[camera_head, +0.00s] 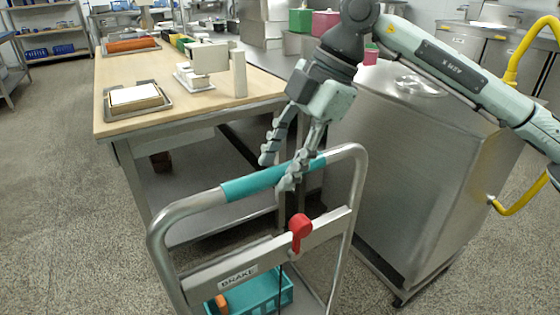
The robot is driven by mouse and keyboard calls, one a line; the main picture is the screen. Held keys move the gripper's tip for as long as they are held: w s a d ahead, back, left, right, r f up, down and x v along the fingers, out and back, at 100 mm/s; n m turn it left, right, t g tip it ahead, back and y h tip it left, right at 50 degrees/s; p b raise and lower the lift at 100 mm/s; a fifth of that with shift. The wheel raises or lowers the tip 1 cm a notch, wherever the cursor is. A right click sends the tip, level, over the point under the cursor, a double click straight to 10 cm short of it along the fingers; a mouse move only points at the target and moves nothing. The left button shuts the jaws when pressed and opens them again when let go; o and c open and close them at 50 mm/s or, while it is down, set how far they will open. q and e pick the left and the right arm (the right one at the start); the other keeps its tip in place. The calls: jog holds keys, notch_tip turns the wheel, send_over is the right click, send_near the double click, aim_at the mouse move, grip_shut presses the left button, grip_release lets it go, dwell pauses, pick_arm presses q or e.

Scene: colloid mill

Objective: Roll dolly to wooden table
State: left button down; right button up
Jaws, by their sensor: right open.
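The dolly (187,207) stands at the lower middle, close in front of me. Its metal handle frame has a teal grip (250,184), a red lever (300,228) and a plate marked BRAKE. My right gripper (279,172) is open, pointing down at the right part of the teal grip. Its fingers overlap the bar in the picture; I cannot tell whether they touch it. The wooden table (115,75) is behind the dolly to the left, with a light wood top and metal legs. My left gripper is not in view.
A teal crate (262,292) with an orange item sits low on the dolly. A large steel cabinet (400,150) on casters stands close on the right, with yellow pipes beside it. Trays and a white device (212,65) are on the table. The floor at left (50,190) is clear.

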jog(key=v, duration=1.2)
jog(key=shift+w, duration=0.1)
